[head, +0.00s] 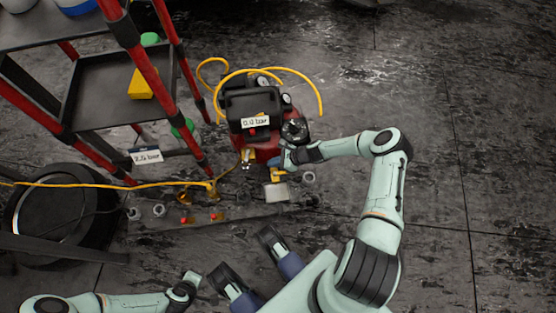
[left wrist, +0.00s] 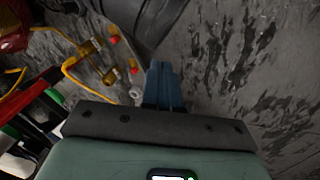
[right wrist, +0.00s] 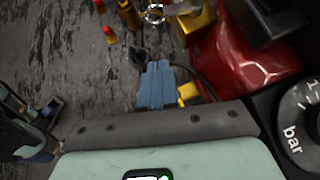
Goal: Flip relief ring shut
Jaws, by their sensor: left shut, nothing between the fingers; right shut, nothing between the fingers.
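My left gripper (left wrist: 163,72) is shut and empty, low over the floor.
A red-posted shelf cart (head: 118,95) stands left of the compressor, with a tire (head: 55,205) below it. A yellow hose (head: 110,185) runs to brass fittings on a floor board (head: 235,216) with red knobs (head: 213,217). The floor at right is clear.

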